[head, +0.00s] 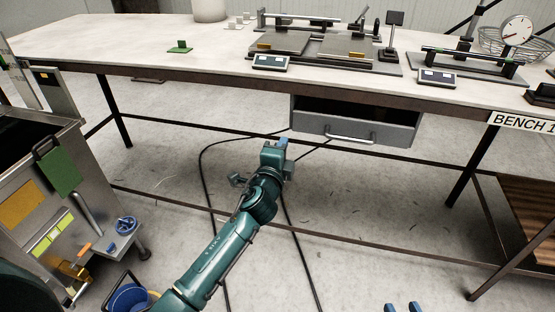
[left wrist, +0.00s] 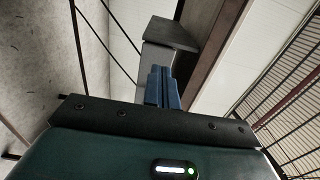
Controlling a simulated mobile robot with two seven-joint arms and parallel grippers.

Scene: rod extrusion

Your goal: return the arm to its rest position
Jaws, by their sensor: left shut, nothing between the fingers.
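My left arm, teal, reaches up from the bottom of the head view. Its gripper (head: 282,144) is in front of the bench, just below and left of the drawer (head: 368,133). In the left wrist view the blue fingers (left wrist: 162,87) are together with nothing between them. The drawer stands pulled out under the bench top, and the gripper appears apart from its handle (head: 350,139). Two blue fingertips of my right gripper (head: 403,308) show at the bottom edge, spaced apart with only floor visible between them. The rest of that gripper is out of view.
The bench (head: 140,50) spans the back, bearing a press-like rig (head: 320,45), a dial scale (head: 517,30) and a green block (head: 180,46). A metal machine (head: 40,190) stands left, with a blue bucket (head: 130,298) near it. A wooden shelf (head: 520,210) is at right. Floor between is mostly clear.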

